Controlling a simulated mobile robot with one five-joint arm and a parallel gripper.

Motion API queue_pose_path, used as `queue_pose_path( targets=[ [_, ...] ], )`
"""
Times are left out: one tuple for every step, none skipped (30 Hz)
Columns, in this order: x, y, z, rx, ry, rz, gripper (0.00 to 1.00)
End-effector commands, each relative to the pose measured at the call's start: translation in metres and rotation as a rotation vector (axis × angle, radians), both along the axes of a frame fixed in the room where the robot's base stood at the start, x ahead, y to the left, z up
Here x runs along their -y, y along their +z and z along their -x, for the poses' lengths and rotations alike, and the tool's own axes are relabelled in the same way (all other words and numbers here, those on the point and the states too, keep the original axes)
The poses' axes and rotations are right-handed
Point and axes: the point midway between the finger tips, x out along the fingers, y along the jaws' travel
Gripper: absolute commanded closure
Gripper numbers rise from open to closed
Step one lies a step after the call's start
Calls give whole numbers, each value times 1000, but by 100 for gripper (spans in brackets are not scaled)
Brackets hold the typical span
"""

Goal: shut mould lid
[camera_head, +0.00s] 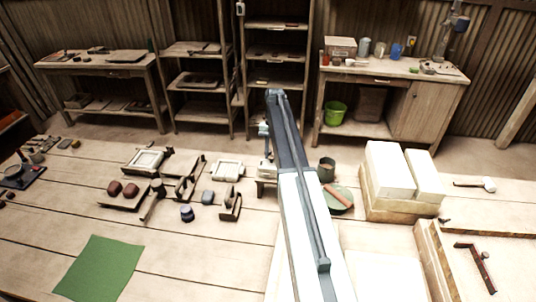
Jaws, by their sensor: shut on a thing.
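My arm reaches from the bottom edge up over the bench, and its end bends down behind the forearm. My gripper (264,150) shows only in part, left of the forearm, and its fingertips are small and partly hidden. It is shut on what looks like the mould lid, at a small pale mould (267,171) on a low wooden stand. The lid's angle cannot be made out. A pale square tile mould (228,170) lies on the bench to the left, apart from the gripper.
A wooden frame with a pale tray (147,160), dark red lumps (122,189) and small blocks lie left. A dark cup (326,170) and green dish (338,197) stand right of the arm, beside white blocks (390,172). A green mat (100,268) lies front left; bench around it is clear.

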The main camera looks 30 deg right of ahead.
Motion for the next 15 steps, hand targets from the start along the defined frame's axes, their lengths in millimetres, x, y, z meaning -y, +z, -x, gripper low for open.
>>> queue_pose_path(
  targets=[
    [5,0,-1,1,-4,11,100],
    [5,0,-1,2,-3,11,100],
    [4,0,-2,3,-2,12,100],
    [4,0,-2,3,-1,11,100],
    [3,0,-2,4,0,12,100],
    [3,0,-3,4,0,12,100],
    [2,0,-3,4,1,13,100],
    [2,0,-3,4,1,13,100],
    [2,0,-4,5,2,13,69],
    [1,0,-4,5,2,13,61],
    [1,0,-4,5,3,12,54],
    [0,0,-4,5,4,11,54],
    [-1,0,-4,5,4,11,54],
    [-1,0,-4,4,5,10,54],
    [-2,0,-4,5,6,9,54]
  ],
)
